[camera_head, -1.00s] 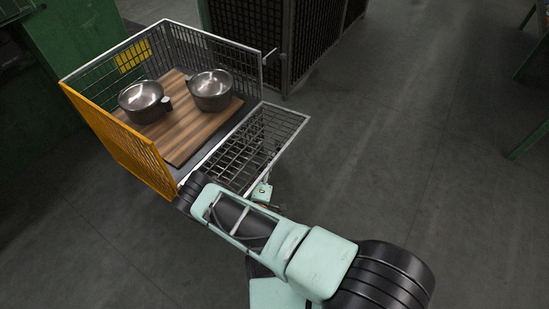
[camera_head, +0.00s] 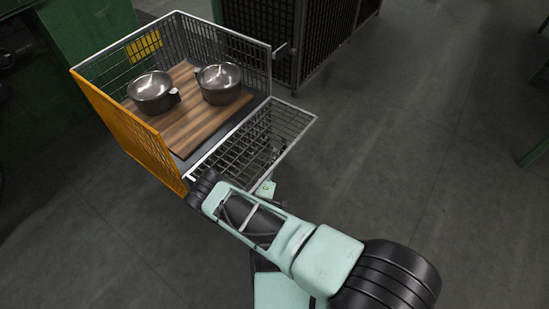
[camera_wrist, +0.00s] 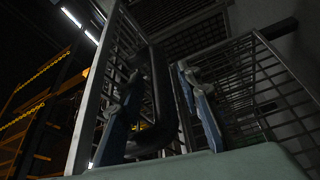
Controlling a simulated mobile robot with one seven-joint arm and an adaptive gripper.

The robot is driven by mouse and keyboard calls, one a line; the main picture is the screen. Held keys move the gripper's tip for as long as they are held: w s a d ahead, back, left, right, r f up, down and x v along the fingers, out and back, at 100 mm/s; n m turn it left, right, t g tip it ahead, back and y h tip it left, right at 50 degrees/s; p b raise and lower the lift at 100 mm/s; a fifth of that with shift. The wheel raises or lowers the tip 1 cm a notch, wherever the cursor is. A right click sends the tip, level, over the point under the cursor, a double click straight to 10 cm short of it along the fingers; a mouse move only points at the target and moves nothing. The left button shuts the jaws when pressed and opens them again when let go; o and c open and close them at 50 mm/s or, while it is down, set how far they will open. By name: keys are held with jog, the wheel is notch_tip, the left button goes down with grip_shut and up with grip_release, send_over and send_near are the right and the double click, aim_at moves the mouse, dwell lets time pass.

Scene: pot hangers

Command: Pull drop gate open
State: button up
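The drop gate (camera_head: 266,137) is a grey wire mesh panel at the front of the cage in the head view. It slants outward from the cage's front edge, and the cage front above it is open. Mesh also shows at the right of the wrist view (camera_wrist: 262,82). My gripper (camera_wrist: 163,108) shows in the wrist view with its two bluish fingers apart. A black loop-shaped handle (camera_wrist: 160,95) appears between them; I cannot tell whether they touch it. In the head view my fingers are hidden below the gate and behind my arm.
The cage holds two metal pots (camera_head: 152,92) (camera_head: 219,83) on a wooden board (camera_head: 188,128). An orange mesh panel (camera_head: 130,132) forms its left side. Dark mesh lockers (camera_head: 312,45) stand behind. The floor (camera_head: 430,150) to the right is clear.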

aim_at(274, 149)
jog(key=shift+s+d, duration=0.1)
notch_tip(274, 149, up, 10)
jog(key=shift+r, duration=0.1)
dwell(0.6)
